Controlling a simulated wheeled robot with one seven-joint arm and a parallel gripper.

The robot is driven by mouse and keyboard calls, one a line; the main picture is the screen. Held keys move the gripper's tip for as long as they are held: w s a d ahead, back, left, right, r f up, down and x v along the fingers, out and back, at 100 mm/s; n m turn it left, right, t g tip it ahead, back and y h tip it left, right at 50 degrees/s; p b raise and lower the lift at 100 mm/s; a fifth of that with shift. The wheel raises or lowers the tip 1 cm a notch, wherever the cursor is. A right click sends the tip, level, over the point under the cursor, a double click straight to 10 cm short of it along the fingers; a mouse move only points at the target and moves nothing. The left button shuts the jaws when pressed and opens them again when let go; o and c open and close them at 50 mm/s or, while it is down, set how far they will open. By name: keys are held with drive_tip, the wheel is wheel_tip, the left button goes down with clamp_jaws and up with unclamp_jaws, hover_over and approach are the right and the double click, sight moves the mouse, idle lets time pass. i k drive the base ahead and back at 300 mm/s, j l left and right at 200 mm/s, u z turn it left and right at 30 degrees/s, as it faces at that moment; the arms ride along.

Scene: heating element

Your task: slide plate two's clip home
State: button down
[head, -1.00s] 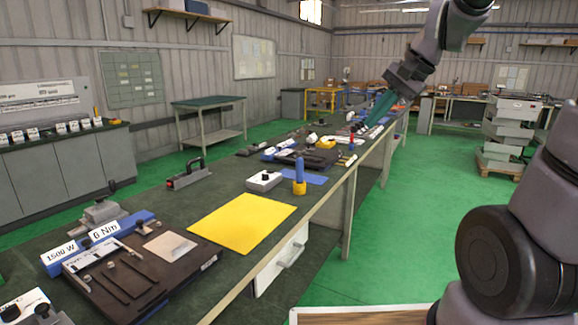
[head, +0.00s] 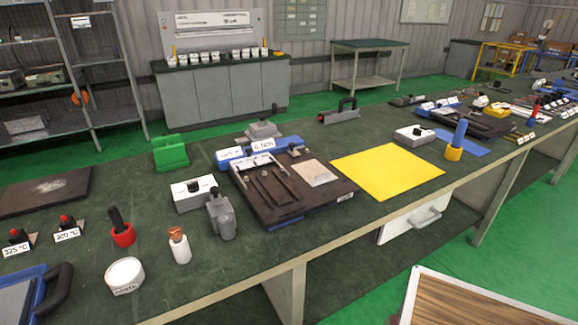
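A dark plate assembly (head: 335,196) lies on the green bench top in the middle. On it are dark rods (head: 272,187), a pale square piece (head: 312,172) and a white labelled strip (head: 256,161). A blue block with white labels (head: 290,141) stands at its back edge, one label reading "6 Nm". A second, similar dark plate assembly (head: 484,124) lies farther right. I cannot tell which one is plate two, and I cannot make out a clip or its position. My gripper is out of view.
A yellow sheet (head: 388,170) lies right of the near plate, with a blue-handled tool (head: 458,138) beyond it. A grey clamp-like device (head: 221,215), a white box (head: 194,193), a white bottle (head: 179,246) and a round white tin (head: 124,275) crowd the left. Bare bench shows along the front edge.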

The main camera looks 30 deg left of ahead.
sight(293, 151)
drive_tip(key=u, duration=1.5)
